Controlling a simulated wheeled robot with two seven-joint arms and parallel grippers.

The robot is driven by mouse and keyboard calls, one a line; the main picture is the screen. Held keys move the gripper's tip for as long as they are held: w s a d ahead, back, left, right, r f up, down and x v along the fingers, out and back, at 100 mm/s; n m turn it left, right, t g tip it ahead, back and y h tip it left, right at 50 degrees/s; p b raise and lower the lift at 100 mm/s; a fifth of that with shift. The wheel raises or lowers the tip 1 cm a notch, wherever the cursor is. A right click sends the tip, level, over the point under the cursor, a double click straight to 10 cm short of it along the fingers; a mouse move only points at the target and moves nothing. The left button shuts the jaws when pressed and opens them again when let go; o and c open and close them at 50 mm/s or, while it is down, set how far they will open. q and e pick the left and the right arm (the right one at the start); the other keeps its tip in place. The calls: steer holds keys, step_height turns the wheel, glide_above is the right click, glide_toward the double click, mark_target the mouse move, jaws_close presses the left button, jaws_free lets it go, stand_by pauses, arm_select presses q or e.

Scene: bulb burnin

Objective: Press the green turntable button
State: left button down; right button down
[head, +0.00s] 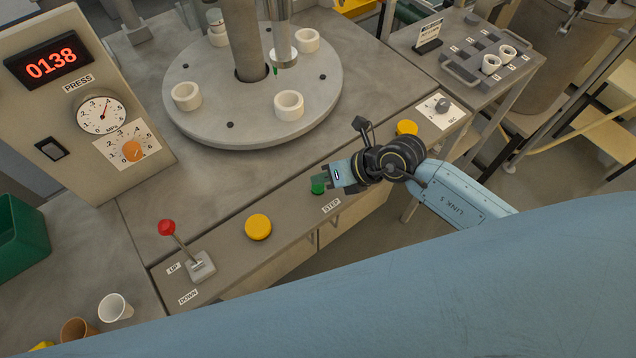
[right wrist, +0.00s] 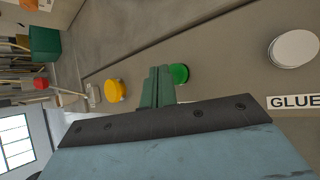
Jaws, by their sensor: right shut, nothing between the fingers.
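The green button (head: 318,187) sits on the front strip of the bench, beside the STEP label (head: 331,204). My right gripper (head: 325,179) is shut and empty, with its fingertips right at the button in the head view. In the right wrist view the shut green fingers (right wrist: 158,86) are just left of the green button (right wrist: 180,73) and hide part of it. I cannot tell whether they touch it. The round grey turntable (head: 205,118) lies behind, carrying several white rings. My left gripper is not in view.
Yellow buttons lie left (head: 258,227) and right (head: 407,128) of the green one. A red-knobbed lever (head: 167,228) stands at the front left. The press panel (head: 60,110) is at the left, its display reading 0138. A grey disc (right wrist: 294,48) shows near the GLUE label.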

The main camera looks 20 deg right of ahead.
mark_target(323, 187)
steer(key=shift+f, duration=0.15)
steer(key=shift+f, duration=0.3)
steer(key=shift+f+b, duration=0.35)
steer(key=shift+f, duration=0.15)
stand_by(0.7)
steer(key=shift+r, duration=0.1)
steer(key=shift+r+p, duration=0.85)
steer(key=shift+p, duration=0.2)
step_height(323, 187, up, 5)
steer(key=p, duration=0.5)
